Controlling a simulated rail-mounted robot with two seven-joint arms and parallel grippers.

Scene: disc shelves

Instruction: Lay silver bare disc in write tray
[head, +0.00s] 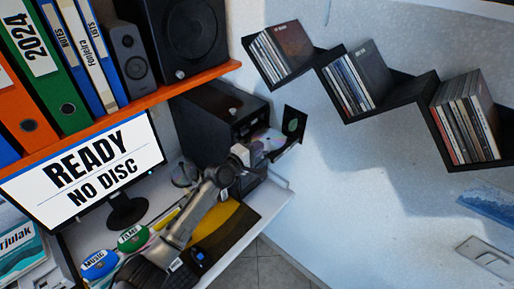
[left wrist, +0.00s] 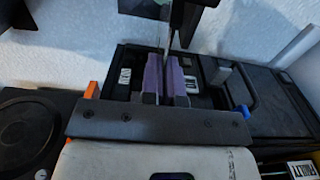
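My left gripper (head: 246,152) reaches in from the lower left, in front of the black computer case. It is shut on a shiny silver disc (head: 269,139), which it holds by the edge. In the left wrist view the purple fingers (left wrist: 167,82) are close together with the thin disc (left wrist: 169,42) nearly edge-on between them. A black tray-like part (head: 291,124) with a green oval mark juts out from the case, just beyond the disc. I cannot tell whether the disc touches it. My right gripper is not in view.
The black computer case (head: 218,112) stands under the orange shelf (head: 150,100). The monitor (head: 85,170) reads READY NO DISC. A blue MUSIC disc (head: 100,264) and a green disc (head: 133,237) lie on the desk near my arm. Black wall shelves (head: 405,92) hold cases at right.

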